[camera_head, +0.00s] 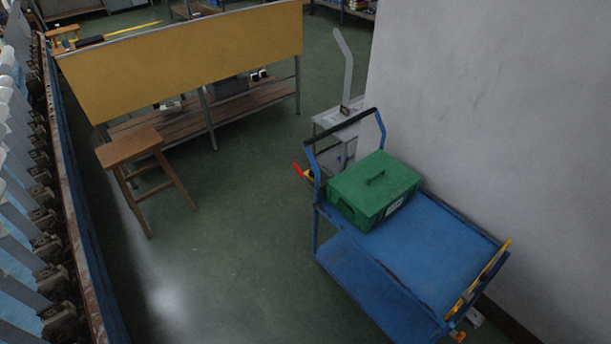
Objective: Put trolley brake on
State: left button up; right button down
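The blue trolley (440,240) stands at the right, beside the grey wall. It has an upper deck, a lower shelf (365,280) and a push handle with a black grip (341,133) at its far left end. A small red-tipped lever with a yellow part (298,170) sticks out to the left near the handle end; I cannot tell whether it is the brake or which thing it belongs to. A small orange part (457,335) shows low at the near end. The wheels are mostly hidden. Neither of my grippers is in view.
A green lidded box (375,188) sits on the upper deck. A yellow bar (480,280) lies along the near end. A grey stand (338,120) is behind the handle. A wooden stool (135,148) and workbench (185,60) stand left. The green floor (230,255) between is clear.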

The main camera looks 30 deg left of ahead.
aim_at(312, 190)
jog(key=u, duration=0.75)
jog(key=i, duration=0.95)
jog(key=u, duration=0.25)
